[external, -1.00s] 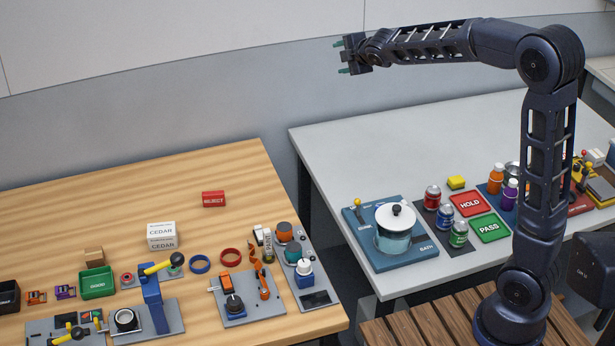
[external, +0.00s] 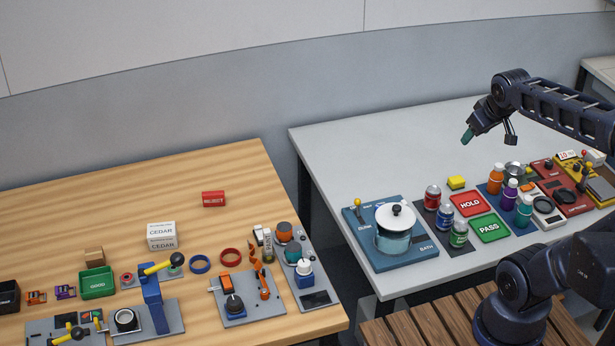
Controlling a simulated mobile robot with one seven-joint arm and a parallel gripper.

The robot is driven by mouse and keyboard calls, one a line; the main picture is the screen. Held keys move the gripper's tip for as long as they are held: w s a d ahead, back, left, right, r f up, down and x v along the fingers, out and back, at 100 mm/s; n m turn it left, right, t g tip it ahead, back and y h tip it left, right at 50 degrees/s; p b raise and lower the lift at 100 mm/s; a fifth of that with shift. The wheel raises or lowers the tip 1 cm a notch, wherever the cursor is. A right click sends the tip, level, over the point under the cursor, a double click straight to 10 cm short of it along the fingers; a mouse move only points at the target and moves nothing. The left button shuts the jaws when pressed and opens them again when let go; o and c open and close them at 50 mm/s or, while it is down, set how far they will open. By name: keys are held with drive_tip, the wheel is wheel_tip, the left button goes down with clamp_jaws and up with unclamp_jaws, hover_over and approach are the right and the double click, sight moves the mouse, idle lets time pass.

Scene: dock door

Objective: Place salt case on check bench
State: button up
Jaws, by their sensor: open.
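I cannot make out a case marked salt. No bench label is readable; the grey-white bench (external: 345,150) at the right carries a red HOLD plate (external: 467,204) and a green PASS plate (external: 489,228). My gripper (external: 489,138) is open and empty, pointing down above the rear of that bench. It is apart from everything on the bench and far from the white cases.
A lidded glass pot (external: 396,232) stands on a blue BATH base. A red REJECT block (external: 213,198) lies on the wooden table (external: 110,210). The grey bench's rear left is clear.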

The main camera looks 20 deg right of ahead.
drive_tip(key=shift+o, duration=0.2)
drive_tip(key=s+f+m+g, duration=0.1)
drive_tip(key=s+f+m, duration=0.1)
drive_tip(key=s, duration=0.6)
drive_tip(key=shift+f+m, duration=0.4)
drive_tip(key=shift+f, duration=0.2)
drive_tip(key=shift+w, duration=0.15)
